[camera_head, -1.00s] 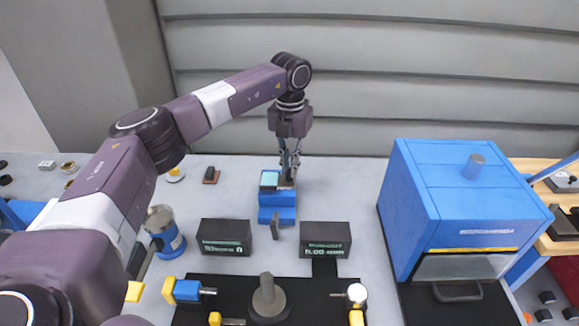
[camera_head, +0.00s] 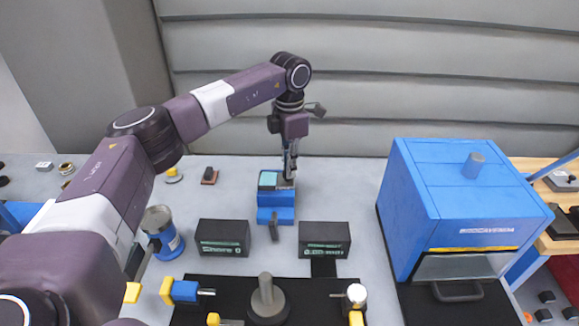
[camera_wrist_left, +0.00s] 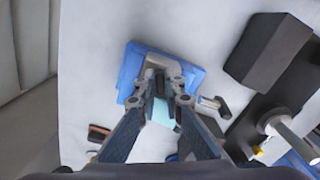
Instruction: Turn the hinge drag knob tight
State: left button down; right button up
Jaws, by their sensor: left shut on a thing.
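A small blue fixture (camera_head: 277,214) with a pale teal panel and a grey block stands on the bench in the middle of the head view. It also shows in the wrist view (camera_wrist_left: 130,70). My left gripper (camera_head: 289,174) points straight down onto the right side of its top. In the wrist view, my left gripper's fingertips (camera_wrist_left: 161,92) are shut on a small dark part, which I take to be the hinge drag knob; the fingers mostly hide it. My right gripper is not in view.
Two black display boxes stand in front, left (camera_head: 223,237) and right (camera_head: 325,239). A blue-and-grey can (camera_head: 161,232) is at the left. A big blue cabinet (camera_head: 455,195) stands at the right. A black mat (camera_head: 230,290) with tools lies nearest.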

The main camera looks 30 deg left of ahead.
pick_arm(q)
jog(key=shift+m, duration=0.3)
dwell(0.4)
jog(key=c, duration=2)
grip_release()
jog(key=shift+c, duration=0.2)
notch_tip(320, 180, up, 12)
